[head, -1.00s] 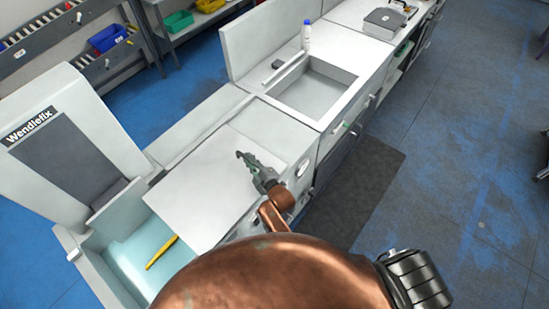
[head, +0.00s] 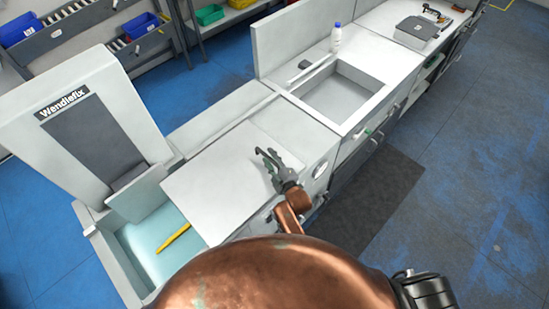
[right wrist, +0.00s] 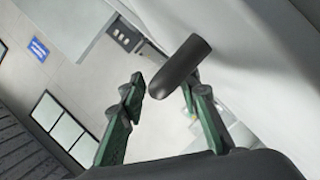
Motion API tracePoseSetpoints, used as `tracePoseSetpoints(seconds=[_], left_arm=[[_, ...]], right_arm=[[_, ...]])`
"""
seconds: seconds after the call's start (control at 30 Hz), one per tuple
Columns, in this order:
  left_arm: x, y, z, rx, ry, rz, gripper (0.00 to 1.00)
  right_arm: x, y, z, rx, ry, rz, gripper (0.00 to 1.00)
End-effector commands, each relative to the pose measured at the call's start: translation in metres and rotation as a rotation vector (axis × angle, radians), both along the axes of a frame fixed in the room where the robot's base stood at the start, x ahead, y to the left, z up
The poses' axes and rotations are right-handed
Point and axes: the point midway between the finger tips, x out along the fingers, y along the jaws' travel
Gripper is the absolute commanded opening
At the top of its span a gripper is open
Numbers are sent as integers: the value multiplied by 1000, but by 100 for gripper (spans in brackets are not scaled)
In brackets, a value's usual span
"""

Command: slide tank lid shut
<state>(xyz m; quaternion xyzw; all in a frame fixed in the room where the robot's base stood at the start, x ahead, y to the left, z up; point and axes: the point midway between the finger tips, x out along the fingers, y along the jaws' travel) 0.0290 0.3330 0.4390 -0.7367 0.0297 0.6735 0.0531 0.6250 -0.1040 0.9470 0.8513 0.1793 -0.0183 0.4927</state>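The tank (head: 110,240) is a white open box of pale blue liquid at the lower left of the head view. A yellow stick-like thing (head: 173,238) lies in it. The flat white lid (head: 215,185) covers the part to the right, leaving the left part open. My right gripper (head: 270,160) is over the lid's right part. In the right wrist view its two green-padded fingers (right wrist: 160,88) stand apart, with a dark rounded handle (right wrist: 182,66) between or in front of them. I cannot tell whether they touch it. My left gripper is not in view.
A white upright machine marked Wendiefix (head: 85,120) stands behind the tank. A sink (head: 345,95) and a white bottle (head: 336,38) are farther along the counter. The floor to the right is free.

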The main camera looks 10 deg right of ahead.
Motion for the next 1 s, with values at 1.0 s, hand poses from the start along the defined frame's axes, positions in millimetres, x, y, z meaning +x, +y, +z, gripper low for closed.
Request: tracePoseSetpoints(seconds=[1.0], left_arm=[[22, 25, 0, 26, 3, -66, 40]], right_arm=[[-107, -17, 28, -5, 6, 10, 30]])
